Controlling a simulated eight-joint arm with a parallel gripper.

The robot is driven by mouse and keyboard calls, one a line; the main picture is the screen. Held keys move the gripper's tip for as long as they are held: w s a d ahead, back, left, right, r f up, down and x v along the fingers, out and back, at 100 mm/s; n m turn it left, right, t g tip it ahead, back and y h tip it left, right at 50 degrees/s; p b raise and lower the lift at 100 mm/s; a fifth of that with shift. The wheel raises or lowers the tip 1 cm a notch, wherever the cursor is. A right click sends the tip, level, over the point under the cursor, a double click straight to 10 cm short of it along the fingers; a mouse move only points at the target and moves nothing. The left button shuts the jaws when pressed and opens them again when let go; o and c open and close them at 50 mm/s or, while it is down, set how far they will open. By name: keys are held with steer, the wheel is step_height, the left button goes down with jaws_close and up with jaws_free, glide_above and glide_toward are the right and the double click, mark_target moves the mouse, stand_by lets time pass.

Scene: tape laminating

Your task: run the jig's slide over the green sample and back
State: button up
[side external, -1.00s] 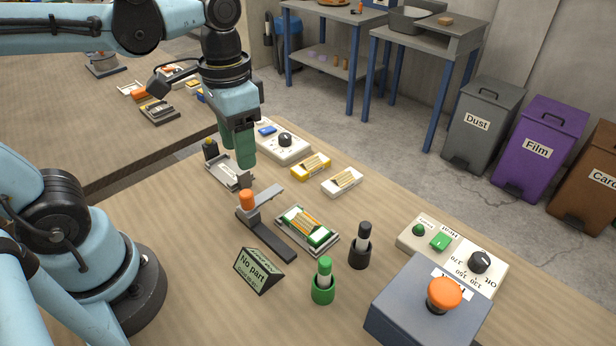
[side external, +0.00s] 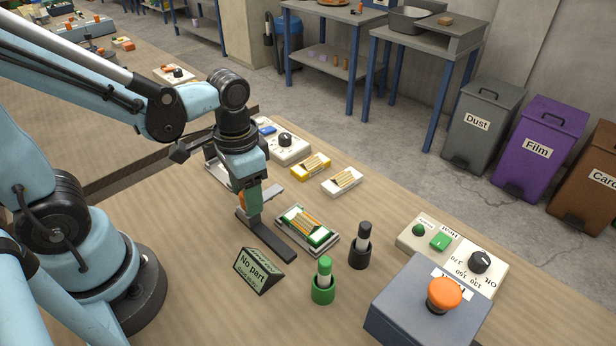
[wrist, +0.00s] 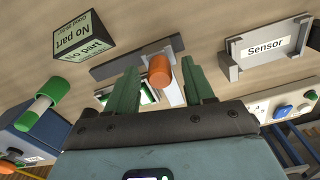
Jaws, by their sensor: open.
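The jig's dark rail (side external: 268,240) lies on the table, and its grey slide (side external: 273,196) carries an orange knob. In the side view the knob is mostly hidden behind my gripper (side external: 252,207). In the wrist view the orange knob (wrist: 160,72) shows between the two green fingers of my open gripper (wrist: 158,66), with a gap on either side. I cannot tell how deep the fingers reach around it. The green sample (side external: 308,230), with yellowish strips on top, lies right of the rail in the side view. In the wrist view it is partly hidden behind the fingers.
A "No part" sign (side external: 259,270), a green holder (side external: 323,285) and a black holder (side external: 360,250) stand in front and right. A "Sensor" tray (wrist: 265,47) shows in the wrist view. Yellow (side external: 311,167) and white (side external: 342,182) blocks lie behind. A control box (side external: 430,310) stands at front right.

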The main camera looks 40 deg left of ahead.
steer(key=shift+f, duration=0.2)
steer(key=shift+c, duration=0.2)
jaws_close()
